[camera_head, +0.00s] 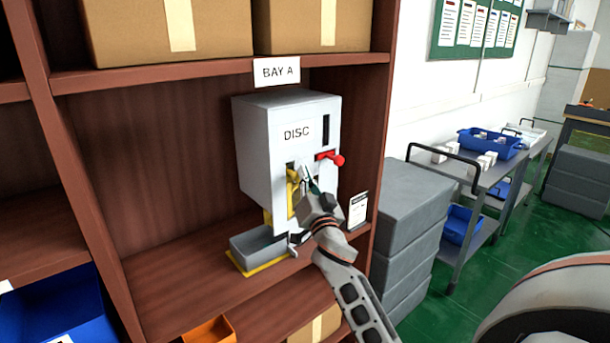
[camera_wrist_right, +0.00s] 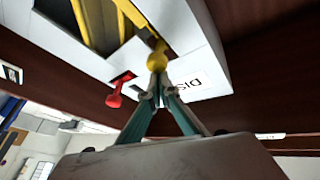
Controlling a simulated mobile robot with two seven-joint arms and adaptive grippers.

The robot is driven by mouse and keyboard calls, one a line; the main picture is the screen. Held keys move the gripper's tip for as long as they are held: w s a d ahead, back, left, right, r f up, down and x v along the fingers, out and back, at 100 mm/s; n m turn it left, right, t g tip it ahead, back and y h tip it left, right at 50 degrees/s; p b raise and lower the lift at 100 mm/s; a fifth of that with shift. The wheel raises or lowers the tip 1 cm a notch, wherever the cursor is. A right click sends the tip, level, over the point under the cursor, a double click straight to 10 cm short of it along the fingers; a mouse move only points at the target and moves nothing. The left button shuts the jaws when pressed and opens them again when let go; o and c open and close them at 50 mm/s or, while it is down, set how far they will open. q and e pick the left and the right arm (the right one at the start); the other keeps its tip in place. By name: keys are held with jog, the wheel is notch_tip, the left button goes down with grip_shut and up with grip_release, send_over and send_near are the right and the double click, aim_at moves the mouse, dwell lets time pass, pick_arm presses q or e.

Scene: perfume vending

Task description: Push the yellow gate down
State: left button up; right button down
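The yellow gate (camera_head: 292,192) is in the front of a white dispenser (camera_head: 262,150) marked DISC, in the BAY A shelf. The yellow gate shows in the right wrist view (camera_wrist_right: 98,28) inside a dark opening, with a round yellow knob (camera_wrist_right: 157,60) in front. My right gripper (camera_head: 308,180) is at the dispenser front, beside the gate. In the right wrist view its teal fingers (camera_wrist_right: 156,82) converge to nearly closed tips at the yellow knob. The knob is just past the tips; I cannot tell whether they touch. My left gripper is not in view.
A red knob (camera_head: 337,159) sticks out just above and right of my right gripper. A grey tray (camera_head: 258,244) on a yellow base is below the dispenser. A small sign (camera_head: 358,210) stands to the right. Grey bins (camera_head: 410,215) and a cart (camera_head: 483,180) are outside the shelf.

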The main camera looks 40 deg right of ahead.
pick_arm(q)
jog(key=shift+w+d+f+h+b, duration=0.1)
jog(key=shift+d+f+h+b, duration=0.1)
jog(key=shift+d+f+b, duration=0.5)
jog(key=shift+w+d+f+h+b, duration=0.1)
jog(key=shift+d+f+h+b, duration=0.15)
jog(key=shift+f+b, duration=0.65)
pick_arm(e)
notch_tip(320, 180, down, 7)
jog(key=shift+r, duration=0.2)
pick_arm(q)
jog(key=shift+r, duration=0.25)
pick_arm(e)
jog(key=shift+a, duration=0.1)
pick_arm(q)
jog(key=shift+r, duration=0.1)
